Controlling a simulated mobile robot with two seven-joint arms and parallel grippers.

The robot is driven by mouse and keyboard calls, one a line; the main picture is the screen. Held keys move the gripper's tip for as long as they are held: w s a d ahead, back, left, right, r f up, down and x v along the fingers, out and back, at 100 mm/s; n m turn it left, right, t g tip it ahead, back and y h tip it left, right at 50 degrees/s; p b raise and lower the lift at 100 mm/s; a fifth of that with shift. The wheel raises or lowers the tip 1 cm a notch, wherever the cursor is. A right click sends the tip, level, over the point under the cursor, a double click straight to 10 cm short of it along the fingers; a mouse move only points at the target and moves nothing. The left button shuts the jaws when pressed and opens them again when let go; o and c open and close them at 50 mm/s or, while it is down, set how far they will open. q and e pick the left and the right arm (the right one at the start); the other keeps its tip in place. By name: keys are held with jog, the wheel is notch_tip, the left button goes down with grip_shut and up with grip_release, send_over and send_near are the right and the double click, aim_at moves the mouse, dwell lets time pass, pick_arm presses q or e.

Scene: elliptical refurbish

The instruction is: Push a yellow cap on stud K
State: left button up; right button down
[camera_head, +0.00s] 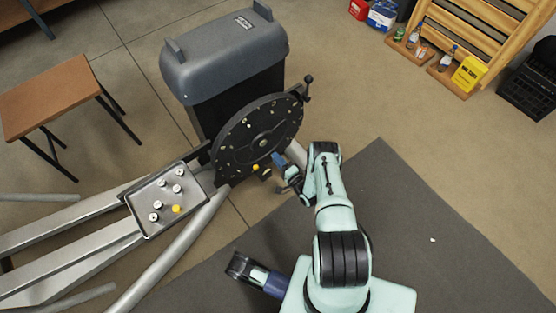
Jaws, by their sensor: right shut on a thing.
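The black round disc (240,140) stands tilted on the machine, with small studs around its face; stud letters are too small to read. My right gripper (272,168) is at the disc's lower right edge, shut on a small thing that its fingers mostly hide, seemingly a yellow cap. A yellow spot (256,167) shows on the disc's lower rim, just left of the fingertips. Another yellow cap (176,208) lies in the metal tray (146,221) among several white-topped pieces. My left gripper (235,266) is low over the dark mat, away from the disc; its opening is unclear.
The grey machine housing (228,58) stands behind the disc, and a black knobbed handle (307,84) sticks out at its upper right. Metal frame tubes (180,255) run to the lower left. A brown stool (48,86) stands left.

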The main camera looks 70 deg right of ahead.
jog(key=c, duration=0.9)
grip_release()
jog(key=shift+w, duration=0.1)
jog(key=shift+c, duration=0.2)
pick_arm(q)
jog(key=w+r+t+p, duration=0.2)
jog(key=w+r+p, duration=0.1)
jog(key=w, duration=0.3)
jog(key=shift+w+d+r+m+t+p, duration=0.3)
jog(key=shift+w+d+r, duration=0.1)
jog(key=shift+r, duration=0.15)
pick_arm(e)
jog(key=v, duration=1.3)
jog(key=shift+s, duration=0.25)
jog(key=shift+w, duration=0.1)
